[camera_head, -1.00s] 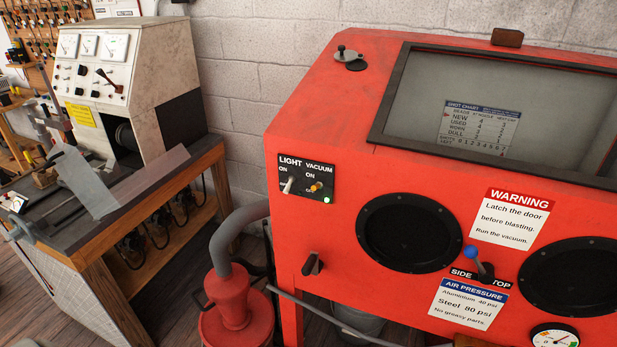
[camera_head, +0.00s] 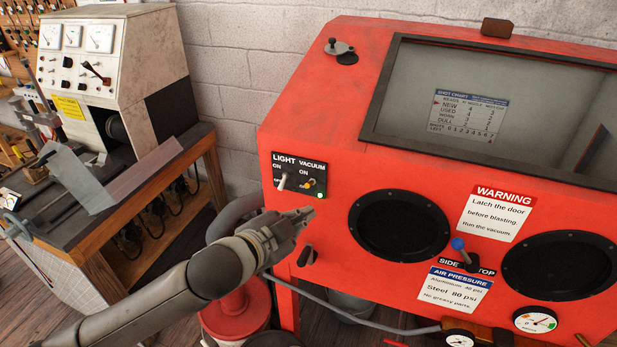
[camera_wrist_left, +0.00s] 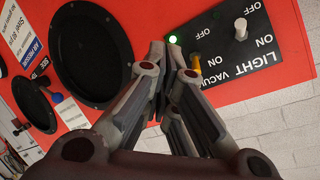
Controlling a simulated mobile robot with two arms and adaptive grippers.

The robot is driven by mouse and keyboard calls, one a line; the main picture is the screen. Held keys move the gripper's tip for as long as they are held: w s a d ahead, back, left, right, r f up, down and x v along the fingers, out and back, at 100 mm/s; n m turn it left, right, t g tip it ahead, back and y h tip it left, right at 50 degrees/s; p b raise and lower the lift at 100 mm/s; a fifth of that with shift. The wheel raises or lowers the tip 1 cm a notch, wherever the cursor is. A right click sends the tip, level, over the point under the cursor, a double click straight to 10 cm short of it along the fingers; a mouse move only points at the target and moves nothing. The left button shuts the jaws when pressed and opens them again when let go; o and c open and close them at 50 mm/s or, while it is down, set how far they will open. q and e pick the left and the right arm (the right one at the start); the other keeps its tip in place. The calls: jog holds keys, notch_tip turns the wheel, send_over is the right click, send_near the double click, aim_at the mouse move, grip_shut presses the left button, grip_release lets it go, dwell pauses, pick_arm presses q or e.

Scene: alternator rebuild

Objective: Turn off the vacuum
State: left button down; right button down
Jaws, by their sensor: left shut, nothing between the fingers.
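The vacuum switch (camera_head: 309,183) is a small yellow-tipped toggle on a black panel (camera_head: 292,164) on the red blast cabinet's front. The panel reads LIGHT and VACUUM. A white light toggle (camera_head: 282,182) sits to its left, and a green lamp (camera_head: 320,195) glows at the panel's lower right. My left gripper (camera_head: 309,213) is shut and empty, just below the panel. In the left wrist view, upside down, the fingertips (camera_wrist_left: 166,45) are beside the glowing lamp (camera_wrist_left: 172,39), with the yellow toggle (camera_wrist_left: 195,63) close to them. Contact cannot be told. My right gripper is not in view.
The red cabinet (camera_head: 350,120) has round black glove ports (camera_head: 400,226), a blue-knobbed lever (camera_head: 459,244) and a dark knob (camera_head: 306,256) below the panel. A red vacuum canister (camera_head: 235,315) stands on the floor. A workbench (camera_head: 180,155) with a test machine is at left.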

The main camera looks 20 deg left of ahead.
pick_arm(q)
notch_tip(320, 180, up, 8)
jog(key=s+d+m+t+h, duration=0.1)
jog(key=s+m, duration=0.1)
jog(key=shift+s+d+r+m+h, duration=0.15)
jog(key=shift+d+r+m+h, duration=0.15)
jog(key=shift+m, duration=0.1)
jog(key=shift+f, duration=0.1)
